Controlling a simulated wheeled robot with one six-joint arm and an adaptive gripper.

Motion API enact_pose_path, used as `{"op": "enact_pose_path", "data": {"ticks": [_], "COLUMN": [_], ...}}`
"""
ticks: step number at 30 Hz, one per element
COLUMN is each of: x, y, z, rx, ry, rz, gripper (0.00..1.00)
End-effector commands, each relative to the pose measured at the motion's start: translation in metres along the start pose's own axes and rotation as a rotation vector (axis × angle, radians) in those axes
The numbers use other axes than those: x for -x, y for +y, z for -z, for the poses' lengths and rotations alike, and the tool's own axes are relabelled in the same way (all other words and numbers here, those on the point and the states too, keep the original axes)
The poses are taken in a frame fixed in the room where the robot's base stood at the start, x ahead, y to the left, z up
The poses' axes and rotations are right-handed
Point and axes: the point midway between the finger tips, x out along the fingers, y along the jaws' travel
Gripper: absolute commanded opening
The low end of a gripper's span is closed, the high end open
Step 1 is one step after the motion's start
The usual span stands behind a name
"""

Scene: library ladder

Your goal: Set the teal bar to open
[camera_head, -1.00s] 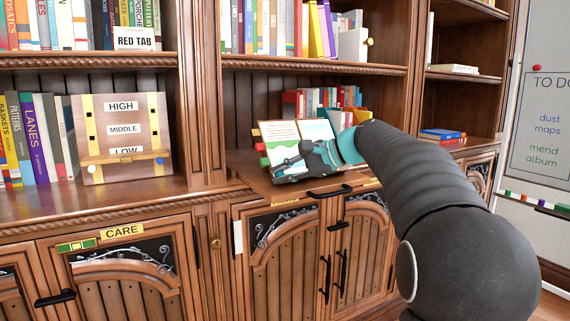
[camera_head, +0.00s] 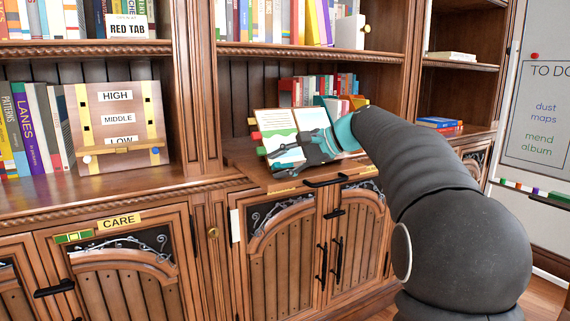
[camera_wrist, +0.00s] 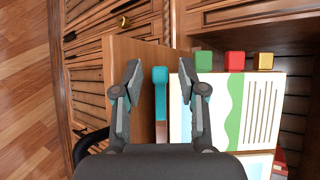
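A teal bar (camera_wrist: 160,92) lies along the near edge of an open picture book (camera_wrist: 258,100) in the wrist view, with a brown strip below it. My gripper (camera_wrist: 162,75) is open, with one finger on each side of the bar; no clear contact shows. In the head view my gripper (camera_head: 285,160) is in front of the lower part of the book (camera_head: 275,128), which rests on a fold-down shelf.
Green (camera_wrist: 203,60), red (camera_wrist: 235,60) and yellow (camera_wrist: 264,61) blocks line one side of the book. A wooden board with HIGH, MIDDLE and LOW labels (camera_head: 116,122) stands left. Cabinet doors with black handles (camera_head: 329,262) are below. A whiteboard (camera_head: 540,120) is right.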

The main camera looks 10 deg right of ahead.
Motion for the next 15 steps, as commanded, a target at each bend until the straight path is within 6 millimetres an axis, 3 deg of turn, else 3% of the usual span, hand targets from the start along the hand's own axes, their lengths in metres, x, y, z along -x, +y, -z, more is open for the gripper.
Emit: {"op": "enact_pose_path", "data": {"ticks": [8, 15], "x": [0.004, 0.033], "y": [0.0, -0.001], "z": [-0.001, 0.0], "rx": [0.0, 0.001], "ry": [-0.002, -0.002], "rz": [-0.001, 0.0], "gripper": [0.42, 0.42]}}
